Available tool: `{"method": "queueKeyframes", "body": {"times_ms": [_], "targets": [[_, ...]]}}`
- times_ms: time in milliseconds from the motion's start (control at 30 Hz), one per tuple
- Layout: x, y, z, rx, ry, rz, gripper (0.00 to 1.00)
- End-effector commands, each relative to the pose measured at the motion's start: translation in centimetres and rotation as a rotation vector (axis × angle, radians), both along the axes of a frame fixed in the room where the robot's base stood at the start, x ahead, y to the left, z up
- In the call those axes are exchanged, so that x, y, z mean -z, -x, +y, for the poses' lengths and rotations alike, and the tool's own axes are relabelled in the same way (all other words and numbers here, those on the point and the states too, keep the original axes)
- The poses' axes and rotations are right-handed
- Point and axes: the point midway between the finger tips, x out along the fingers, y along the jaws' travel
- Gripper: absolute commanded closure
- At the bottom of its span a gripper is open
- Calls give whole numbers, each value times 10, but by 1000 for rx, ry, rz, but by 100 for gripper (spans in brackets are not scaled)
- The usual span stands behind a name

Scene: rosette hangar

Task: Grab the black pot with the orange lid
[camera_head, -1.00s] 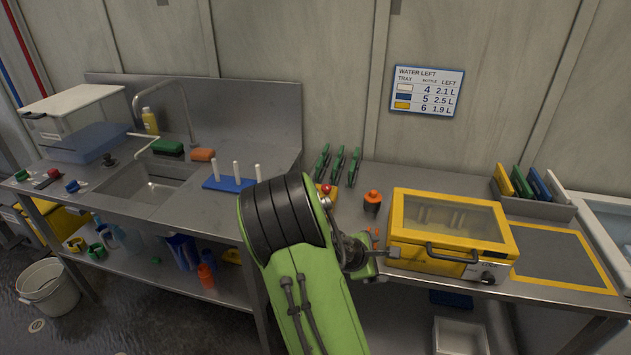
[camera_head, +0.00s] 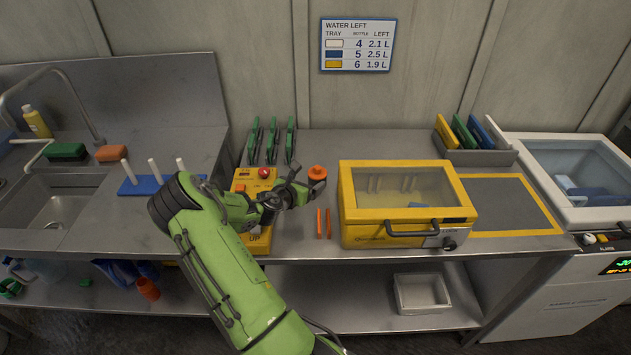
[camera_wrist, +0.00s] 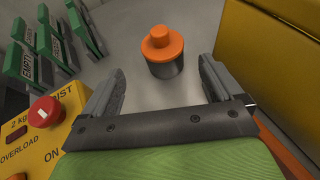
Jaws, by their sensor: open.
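The black pot with the orange lid (camera_head: 317,173) stands upright on the steel counter, between the yellow control box and the yellow glass-topped case. In the wrist view the pot (camera_wrist: 164,68) is just beyond the fingertips, roughly centred between them, with its orange knobbed lid on top. My gripper (camera_wrist: 160,75) is open and empty, its two fingers spread wider than the pot. In the head view my gripper (camera_head: 301,188) is at the pot's near left side and hides part of its black body.
The yellow control box (camera_head: 256,185) with a red button is close on the left. The yellow case (camera_head: 405,203) stands close on the right. Green clips (camera_head: 271,142) stand behind to the left. Orange sticks (camera_head: 323,223) lie in front of the pot. Bare counter lies behind it.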

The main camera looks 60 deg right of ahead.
Motion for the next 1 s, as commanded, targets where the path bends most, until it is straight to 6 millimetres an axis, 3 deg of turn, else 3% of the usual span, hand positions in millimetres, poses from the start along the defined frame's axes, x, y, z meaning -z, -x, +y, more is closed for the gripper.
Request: {"method": "queueKeyframes", "body": {"times_ms": [333, 600, 1000], "targets": [[21, 4, -50, 2, 0, -1, 7], [23, 3, -55, 0, -1, -2, 7], [23, 3, -54, 1, -1, -2, 68]]}}
